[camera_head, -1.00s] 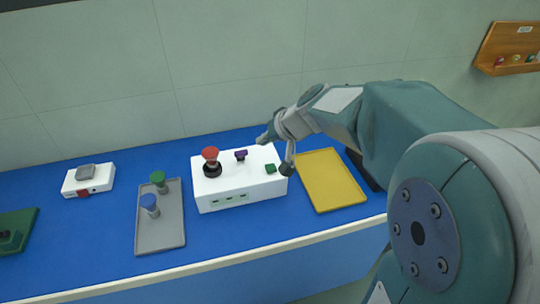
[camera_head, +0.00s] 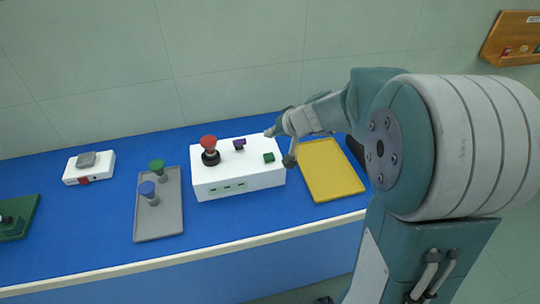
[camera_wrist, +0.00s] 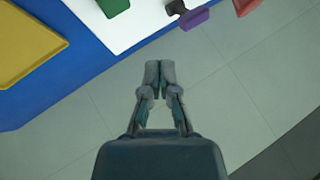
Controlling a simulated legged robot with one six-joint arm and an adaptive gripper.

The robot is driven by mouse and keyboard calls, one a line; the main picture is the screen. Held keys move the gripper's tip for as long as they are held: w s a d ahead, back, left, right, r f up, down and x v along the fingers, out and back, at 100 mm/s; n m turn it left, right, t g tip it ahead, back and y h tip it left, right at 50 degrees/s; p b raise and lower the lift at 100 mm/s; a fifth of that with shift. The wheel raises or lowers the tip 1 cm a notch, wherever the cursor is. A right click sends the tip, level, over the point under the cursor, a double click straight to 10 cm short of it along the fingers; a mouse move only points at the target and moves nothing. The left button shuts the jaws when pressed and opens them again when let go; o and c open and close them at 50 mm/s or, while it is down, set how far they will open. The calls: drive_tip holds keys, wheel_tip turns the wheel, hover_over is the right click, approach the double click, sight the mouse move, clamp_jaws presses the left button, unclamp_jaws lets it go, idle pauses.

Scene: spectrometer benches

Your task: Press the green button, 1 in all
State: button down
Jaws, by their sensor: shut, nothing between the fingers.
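The green button (camera_head: 269,157) is a small green square on the right part of the top of a white box (camera_head: 225,168). In the wrist view the button (camera_wrist: 113,5) is cut by the top edge, up and left of my fingertips. My gripper (camera_head: 269,132) is shut and empty, near the back right of the box. In the wrist view my gripper (camera_wrist: 160,72) has its fingertips together, in front of the pale wall. It appears apart from the button.
The white box also carries a red mushroom knob (camera_head: 208,142) and a purple switch (camera_head: 239,144). A yellow tray (camera_head: 333,180) lies right of it. A grey tray (camera_head: 158,225) with a green-topped and a blue-topped peg lies left. The wall stands behind.

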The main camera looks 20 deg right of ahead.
sight(266, 154)
drive_tip(key=f, duration=0.5)
drive_tip(key=shift+a, duration=0.3)
drive_tip(key=shift+d+f, duration=0.15)
drive_tip(key=shift+f, duration=0.1)
drive_tip(key=shift+f, duration=0.1)
idle(0.8)
drive_tip(key=shift+f, duration=0.2)
drive_tip(key=shift+f, duration=0.55)
idle(0.8)
idle(0.3)
drive_tip(key=shift+r, duration=1)
